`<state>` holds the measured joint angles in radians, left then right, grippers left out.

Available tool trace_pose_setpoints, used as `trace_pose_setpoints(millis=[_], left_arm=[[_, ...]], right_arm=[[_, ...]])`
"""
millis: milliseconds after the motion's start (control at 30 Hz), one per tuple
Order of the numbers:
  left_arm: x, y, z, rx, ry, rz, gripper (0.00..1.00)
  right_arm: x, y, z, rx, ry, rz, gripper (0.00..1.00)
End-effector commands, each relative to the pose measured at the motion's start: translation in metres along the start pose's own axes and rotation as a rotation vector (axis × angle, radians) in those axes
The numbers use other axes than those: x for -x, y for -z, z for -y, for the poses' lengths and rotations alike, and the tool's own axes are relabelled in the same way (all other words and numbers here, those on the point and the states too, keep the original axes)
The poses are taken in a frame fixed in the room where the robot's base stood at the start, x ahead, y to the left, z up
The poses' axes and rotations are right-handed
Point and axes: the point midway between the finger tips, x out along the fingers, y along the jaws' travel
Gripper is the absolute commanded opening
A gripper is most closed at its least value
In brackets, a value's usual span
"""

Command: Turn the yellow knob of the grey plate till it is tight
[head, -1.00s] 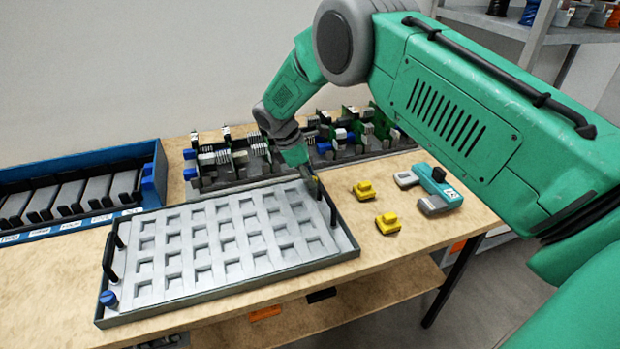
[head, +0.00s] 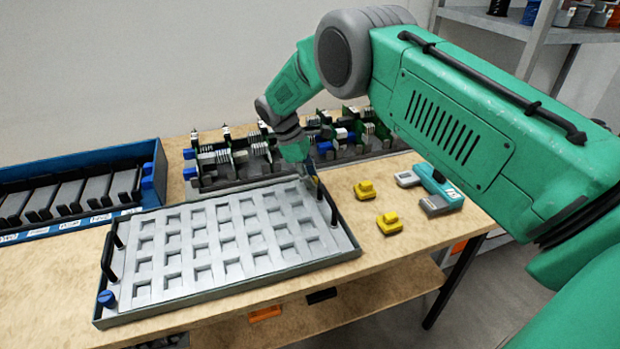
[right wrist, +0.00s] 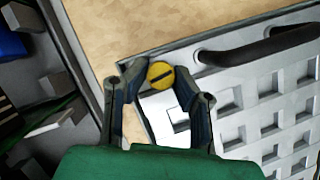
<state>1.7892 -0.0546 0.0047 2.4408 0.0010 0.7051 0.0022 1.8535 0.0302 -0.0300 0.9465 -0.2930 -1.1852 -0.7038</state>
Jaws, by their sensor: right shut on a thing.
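The grey plate (head: 215,243) is a tray-like panel with rows of square recesses and a black handle at each end, lying on the wooden table. The yellow knob (right wrist: 161,75) is at the plate's far right corner; in the right wrist view it is round with a dark slot across it. My right gripper (head: 312,181) points down at that corner. In the right wrist view its fingers (right wrist: 163,82) are closed around the knob, one on each side. A blue knob (head: 106,299) sits at the plate's near left corner. My left gripper is not in view.
Behind the plate stands a board with circuit cards (head: 235,160). A blue rack (head: 150,150) with modules is at the left. Two yellow parts (head: 389,222) and a teal-grey tool (head: 438,190) lie right of the plate, with bare table between.

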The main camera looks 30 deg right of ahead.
Motion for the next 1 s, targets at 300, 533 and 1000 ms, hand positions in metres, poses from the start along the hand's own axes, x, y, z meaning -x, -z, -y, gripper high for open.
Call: trace_pose_setpoints(millis=[300,533,1000], left_arm=[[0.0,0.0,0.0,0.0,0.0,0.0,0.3],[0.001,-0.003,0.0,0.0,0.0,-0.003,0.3],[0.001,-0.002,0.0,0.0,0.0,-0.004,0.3]], right_arm=[[0.002,-0.001,-0.002,-0.001,-0.005,-0.001,0.3],[0.025,0.0,-0.002,0.0,-0.007,-0.002,0.3],[0.112,0.001,-0.003,-0.001,-0.006,-0.002,0.3]])
